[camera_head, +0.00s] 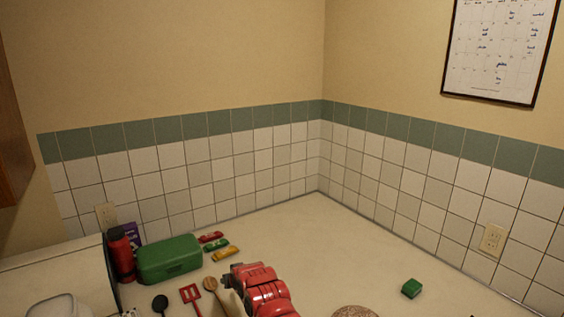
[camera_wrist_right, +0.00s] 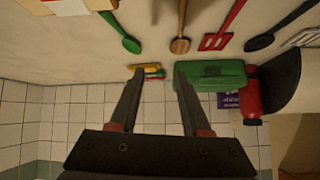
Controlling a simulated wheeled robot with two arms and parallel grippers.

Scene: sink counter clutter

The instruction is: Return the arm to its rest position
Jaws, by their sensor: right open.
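My right gripper (camera_wrist_right: 159,72) shows in the right wrist view, its two dark fingers spread apart with nothing between them. That view is upside down, with the counter at the top and the tiled wall below. Beyond the fingertips are the green box (camera_wrist_right: 212,75) and small yellow, red and green packets (camera_wrist_right: 146,69). A red jointed shape at the bottom centre of the head view looks like part of my right arm; its fingers cannot be made out there. My left gripper is in neither view.
The green box (camera_head: 169,259), red bottle (camera_head: 121,255) and small packets (camera_head: 218,246) stand at the back left. A red slotted spatula (camera_head: 190,294), wooden spoon (camera_head: 212,285) and black spoon (camera_head: 160,303) lie before them. The counter's back middle is clear.

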